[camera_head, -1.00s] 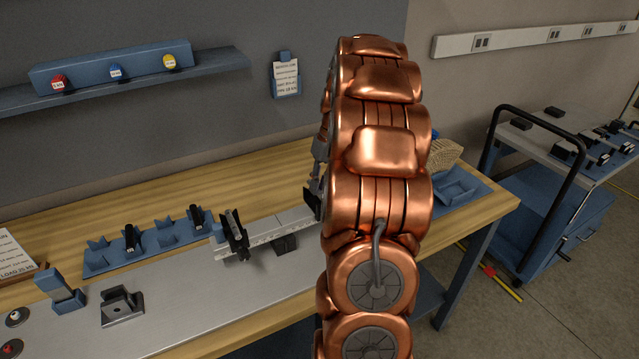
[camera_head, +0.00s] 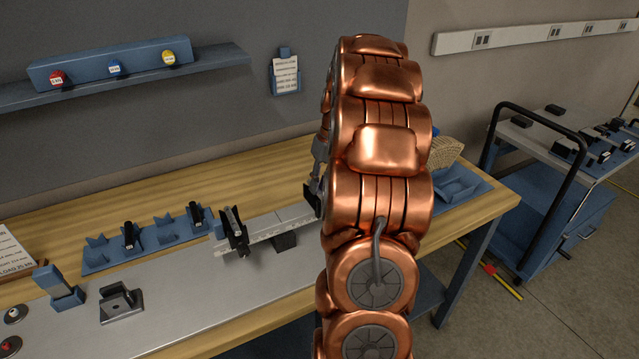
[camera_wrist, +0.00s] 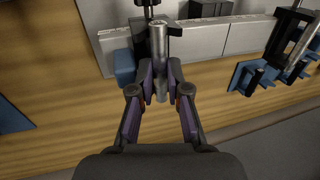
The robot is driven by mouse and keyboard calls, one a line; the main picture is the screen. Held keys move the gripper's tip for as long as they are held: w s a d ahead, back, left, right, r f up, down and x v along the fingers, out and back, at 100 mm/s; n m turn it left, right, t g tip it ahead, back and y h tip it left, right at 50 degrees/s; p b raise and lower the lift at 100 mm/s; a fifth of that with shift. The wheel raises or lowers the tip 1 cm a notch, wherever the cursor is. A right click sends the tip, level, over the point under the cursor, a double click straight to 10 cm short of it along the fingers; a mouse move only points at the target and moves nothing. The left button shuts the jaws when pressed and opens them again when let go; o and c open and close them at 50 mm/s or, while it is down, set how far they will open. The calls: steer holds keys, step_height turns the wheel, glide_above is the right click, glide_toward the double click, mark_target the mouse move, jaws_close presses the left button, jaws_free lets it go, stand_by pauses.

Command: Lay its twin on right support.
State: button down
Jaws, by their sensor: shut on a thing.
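My gripper (camera_wrist: 161,82) is shut on a grey metal rod (camera_wrist: 159,50) in the wrist view. The rod's far end is over a dark support (camera_wrist: 151,12) at one end of the pale graduated beam (camera_wrist: 203,42); whether they touch is unclear. In the head view my copper arm hides most of the gripper and this end of the beam (camera_head: 262,231). At the beam's other end, a black support (camera_head: 235,238) carries a similar rod (camera_head: 232,217). That support and rod also show at the wrist view's right.
A blue rack (camera_head: 96,262) with several notched cradles, two holding dark pieces, stands left of the beam. A dark block (camera_head: 285,241) is at the beam's front edge. A blue tray (camera_head: 462,190) lies right of my arm. The front metal plate (camera_head: 190,318) is largely clear.

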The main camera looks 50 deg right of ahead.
steer(key=c, duration=1.1)
jaws_free()
steer(key=shift+o, duration=0.2)
steer(key=o, duration=0.4)
steer(key=shift+o, duration=0.2)
steer(key=shift+d+r, duration=0.1)
steer(key=shift+v, duration=2.4)
steer(key=v, duration=0.7)
steer(key=shift+r, duration=0.2)
